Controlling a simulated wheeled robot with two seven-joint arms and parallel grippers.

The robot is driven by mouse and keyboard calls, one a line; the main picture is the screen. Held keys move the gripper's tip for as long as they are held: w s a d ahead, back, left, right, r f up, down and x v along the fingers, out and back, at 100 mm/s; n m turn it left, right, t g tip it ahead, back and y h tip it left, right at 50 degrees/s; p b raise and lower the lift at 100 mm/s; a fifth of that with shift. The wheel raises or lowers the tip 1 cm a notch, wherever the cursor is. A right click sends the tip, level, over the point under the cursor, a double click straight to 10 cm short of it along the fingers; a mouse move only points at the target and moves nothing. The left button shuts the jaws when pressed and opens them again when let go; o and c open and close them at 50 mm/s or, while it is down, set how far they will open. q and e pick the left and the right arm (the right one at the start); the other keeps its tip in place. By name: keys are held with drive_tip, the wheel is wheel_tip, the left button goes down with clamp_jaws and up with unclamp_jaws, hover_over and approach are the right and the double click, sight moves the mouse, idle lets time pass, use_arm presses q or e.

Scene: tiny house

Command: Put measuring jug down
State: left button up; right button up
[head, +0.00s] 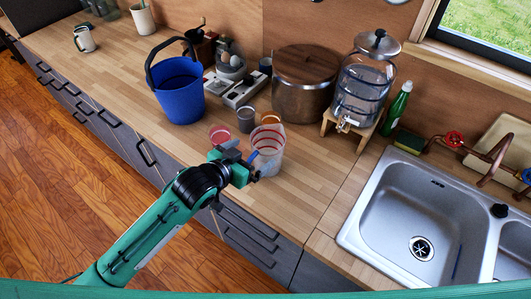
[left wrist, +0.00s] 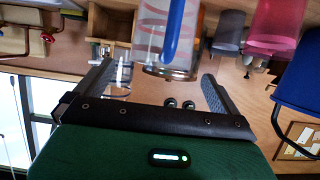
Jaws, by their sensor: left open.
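The measuring jug (head: 268,150) is clear with red markings and a blue handle. It looks upright on the wooden counter (head: 305,195), near the front edge. My left gripper (head: 250,172) is at its left side, by the handle. In the left wrist view, the two fingers of the left gripper (left wrist: 158,88) are spread apart. The jug (left wrist: 152,35) and its blue handle (left wrist: 174,30) show beyond and between them. I see no finger closed on the handle. The jug's lower part is partly hidden by the gripper in the head view. My right gripper is not in view.
A blue bucket (head: 180,92), a large lidded pot (head: 303,88) and a glass dispenser (head: 362,92) are farther back. The sink (head: 405,205) is at right.

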sight(263, 158)
use_arm(q)
drive_tip(key=shift+p+x, duration=1.2)
drive_tip(key=shift+x, duration=1.05)
drive_tip(key=shift+w+d+f, duration=0.25)
drive_tip(key=shift+w, duration=0.35)
drive_tip(key=c, duration=1.1)
